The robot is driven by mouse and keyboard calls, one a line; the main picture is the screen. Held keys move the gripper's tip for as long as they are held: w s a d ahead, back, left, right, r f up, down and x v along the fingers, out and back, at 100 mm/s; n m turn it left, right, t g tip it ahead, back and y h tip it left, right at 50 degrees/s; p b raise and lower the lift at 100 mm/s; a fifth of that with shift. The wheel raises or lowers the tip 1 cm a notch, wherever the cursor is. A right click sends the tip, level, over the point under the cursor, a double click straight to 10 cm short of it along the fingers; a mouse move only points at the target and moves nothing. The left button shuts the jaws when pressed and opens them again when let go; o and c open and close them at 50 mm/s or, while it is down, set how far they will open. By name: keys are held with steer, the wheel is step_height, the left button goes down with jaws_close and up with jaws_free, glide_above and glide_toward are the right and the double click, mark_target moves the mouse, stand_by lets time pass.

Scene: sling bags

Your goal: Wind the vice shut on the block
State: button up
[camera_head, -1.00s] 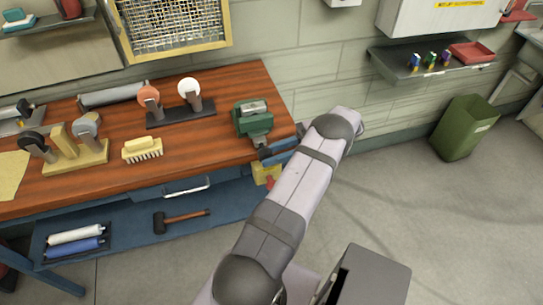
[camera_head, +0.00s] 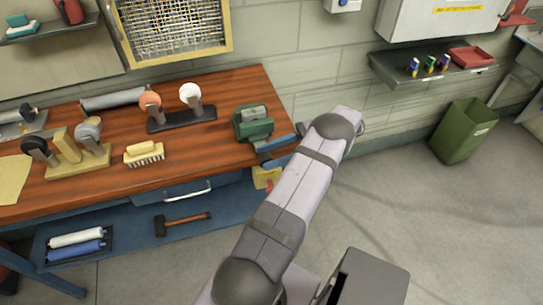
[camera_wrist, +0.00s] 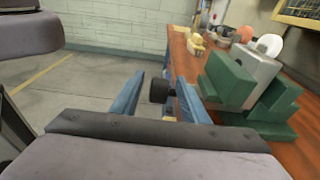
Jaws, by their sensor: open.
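The green vice (camera_head: 253,122) stands at the right end of the wooden bench; it fills the right of the wrist view (camera_wrist: 232,82). A pale grey block (camera_wrist: 258,68) sits upright between its green jaws; I cannot tell whether both jaws touch it. A black knob (camera_wrist: 159,91), on the vice's near side, shows between my blue fingers. My gripper (camera_wrist: 160,79) is open, with one finger on each side of the knob, not closed on it. In the head view my gripper (camera_head: 277,150) is at the vice's right front, by the bench edge. The knob is hard to make out there.
On the bench (camera_head: 215,150) are a yellow brush (camera_head: 144,153), a dark rack (camera_head: 182,117) with two round-headed tools, and a wooden rack (camera_head: 78,163). A drawer handle (camera_head: 187,192) sticks out below. A green bin (camera_head: 463,130) stands right; the floor between is clear.

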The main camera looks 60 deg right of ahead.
mark_target(271, 157)
steer(key=shift+r+p, duration=3.55)
steer(key=shift+r, duration=0.4)
